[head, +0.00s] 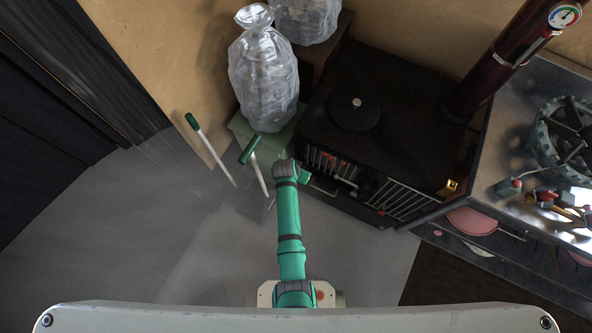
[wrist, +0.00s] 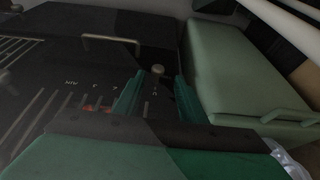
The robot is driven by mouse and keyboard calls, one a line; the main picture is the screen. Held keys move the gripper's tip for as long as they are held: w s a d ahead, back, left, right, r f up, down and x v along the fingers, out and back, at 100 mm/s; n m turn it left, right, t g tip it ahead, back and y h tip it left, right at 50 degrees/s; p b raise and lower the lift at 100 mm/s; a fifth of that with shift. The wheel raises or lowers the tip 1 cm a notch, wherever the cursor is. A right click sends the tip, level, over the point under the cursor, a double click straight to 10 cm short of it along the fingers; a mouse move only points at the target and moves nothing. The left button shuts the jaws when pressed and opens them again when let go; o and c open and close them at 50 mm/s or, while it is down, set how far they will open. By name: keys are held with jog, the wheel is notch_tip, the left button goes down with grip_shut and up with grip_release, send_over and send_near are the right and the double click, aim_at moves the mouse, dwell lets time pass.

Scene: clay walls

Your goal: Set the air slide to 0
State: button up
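The air slide appears to be the small pale round knob (wrist: 157,70) on the dark stove front in the wrist view. Below it are a thin vertical slot and small marks that I cannot read surely. My gripper (wrist: 160,80) is open, with one green finger on each side of the knob in the picture. I cannot tell whether either finger touches it. In the head view my gripper (head: 306,177) is at the left end of the front of the black stove (head: 400,110); the knob is not visible there.
A metal handle (wrist: 111,40) sticks out of the stove front close by. A pale green box (wrist: 235,70) stands beside the stove, with a wrapped bundle (head: 263,80) above it in the head view. Two green-handled tools (head: 256,172) (head: 210,148) stand at left. Grey floor is clear lower left.

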jog(key=v, duration=0.6)
jog(key=shift+r, duration=0.25)
jog(key=shift+s+a+f, duration=0.1)
jog(key=shift+s, duration=0.05)
jog(key=s+r+n+t+y, duration=0.1)
jog(key=s+r+n+t, duration=0.15)
jog(key=s, duration=0.55)
jog(key=s+r+n+t+y, duration=0.1)
jog(key=s+r+t, duration=0.25)
jog(key=s, duration=0.55)
jog(key=s+r+t, duration=0.1)
jog(key=s+r, duration=0.3)
jog(key=r, duration=0.4)
jog(key=s+r+n+t, duration=0.1)
jog(key=s+r, duration=0.3)
jog(key=r, duration=0.5)
jog(key=s+r+n+t, duration=0.1)
jog(key=s+r+t, duration=0.2)
jog(key=r, duration=0.6)
jog(key=shift+s+d, duration=0.2)
jog(key=shift+s, duration=0.6)
jog(key=shift+c, duration=0.7)
